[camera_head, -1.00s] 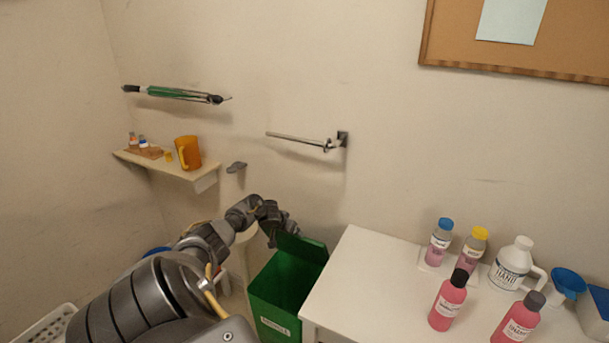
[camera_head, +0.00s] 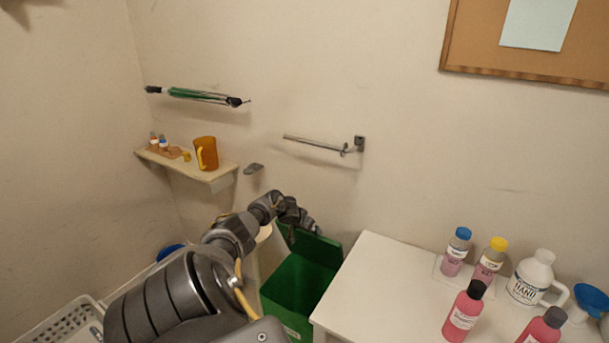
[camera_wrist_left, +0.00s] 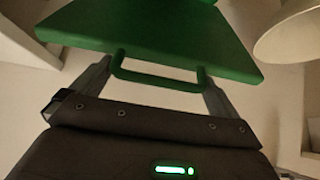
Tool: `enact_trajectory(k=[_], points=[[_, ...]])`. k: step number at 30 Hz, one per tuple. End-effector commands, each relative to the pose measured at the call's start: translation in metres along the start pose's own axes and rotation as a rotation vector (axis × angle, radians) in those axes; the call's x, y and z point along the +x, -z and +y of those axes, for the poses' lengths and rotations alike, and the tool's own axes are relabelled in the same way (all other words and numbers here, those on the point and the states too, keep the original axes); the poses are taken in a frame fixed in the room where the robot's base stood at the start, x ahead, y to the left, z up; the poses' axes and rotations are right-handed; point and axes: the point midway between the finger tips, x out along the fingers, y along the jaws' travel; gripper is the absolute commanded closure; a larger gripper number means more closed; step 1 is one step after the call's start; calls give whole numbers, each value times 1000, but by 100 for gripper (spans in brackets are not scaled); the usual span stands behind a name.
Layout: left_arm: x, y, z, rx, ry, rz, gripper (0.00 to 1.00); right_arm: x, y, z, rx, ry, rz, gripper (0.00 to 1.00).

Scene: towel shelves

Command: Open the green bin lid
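The green bin (camera_head: 287,296) stands beside the white table in the head view, its dark inside showing from above. Its green lid (camera_head: 322,250) is raised at the back of the opening, steeply tilted. In the left wrist view the lid (camera_wrist_left: 165,28) fills the top, with a green handle (camera_wrist_left: 160,80) along its near edge. My left gripper (camera_head: 304,222) is at the lid's upper edge. Its fingers (camera_wrist_left: 158,86) are spread, one by each end of the handle; I cannot tell whether they touch it. My right gripper is not in view.
The white table (camera_head: 375,285) holds several bottles (camera_head: 463,311) close to the bin's right. A wall shelf (camera_head: 190,168) with an orange mug (camera_head: 206,153) is at the left. A metal wall bar (camera_head: 315,143) is above the bin. A white basket (camera_head: 60,325) is at lower left.

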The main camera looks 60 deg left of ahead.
Motion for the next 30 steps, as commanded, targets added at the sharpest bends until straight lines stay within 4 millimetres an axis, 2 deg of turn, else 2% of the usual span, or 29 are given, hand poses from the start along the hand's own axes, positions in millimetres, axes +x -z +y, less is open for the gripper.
enact_trajectory(k=[5, 8, 21, 30], points=[[-8, 0, -1, 1, 0, -1, 0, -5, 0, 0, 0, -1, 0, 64], [-21, 0, -1, 5, 0, -2, 0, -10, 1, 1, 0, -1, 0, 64], [-91, 0, 0, 3, -1, 0, 0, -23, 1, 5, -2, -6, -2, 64], [-108, 1, 0, 0, 0, 1, 0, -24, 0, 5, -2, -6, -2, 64]])
